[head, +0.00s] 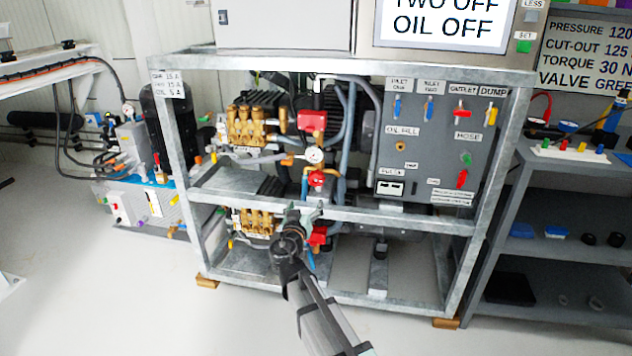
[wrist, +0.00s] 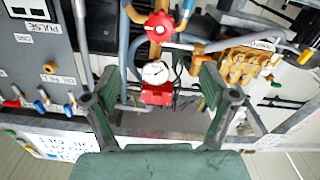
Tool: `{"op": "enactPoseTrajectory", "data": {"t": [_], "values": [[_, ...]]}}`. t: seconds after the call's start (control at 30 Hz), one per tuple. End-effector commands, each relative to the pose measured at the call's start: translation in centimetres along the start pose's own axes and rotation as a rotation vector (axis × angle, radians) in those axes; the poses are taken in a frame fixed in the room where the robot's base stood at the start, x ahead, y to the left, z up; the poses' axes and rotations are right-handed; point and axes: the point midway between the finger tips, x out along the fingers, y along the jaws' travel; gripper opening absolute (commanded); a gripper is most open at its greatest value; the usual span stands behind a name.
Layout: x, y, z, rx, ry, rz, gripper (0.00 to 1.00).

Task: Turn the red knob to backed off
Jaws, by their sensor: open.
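The red knob (head: 317,179) sits on the pipework just below a round white gauge (head: 314,155), in the middle of the frame. In the wrist view, which is turned over, the red knob (wrist: 159,26) is at top centre, with the gauge (wrist: 156,72) below it. My gripper (head: 304,212) is just below the knob in the head view, near the frame's middle rail. In the wrist view my gripper (wrist: 160,80) has its two green fingers wide apart, with nothing between the pads. The knob lies beyond the fingertips, apart from them. Its pointer setting cannot be read.
Brass pump heads (head: 252,126) stand left of the knob. A grey panel (head: 412,145) with coloured valve handles is on the right. The galvanised middle rail (head: 400,213) crosses close to my gripper. Hoses run tightly around the knob; the floor in front is clear.

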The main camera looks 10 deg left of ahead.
Motion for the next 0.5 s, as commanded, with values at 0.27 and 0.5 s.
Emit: {"op": "enactPoseTrajectory", "data": {"t": [0.27,0.5], "values": [[5.4,-0.2,0.1,-0.002,-0.001,0.002,0.84],[10.2,-0.2,0.1,-0.001,-0.001,0.001,0.84]]}}
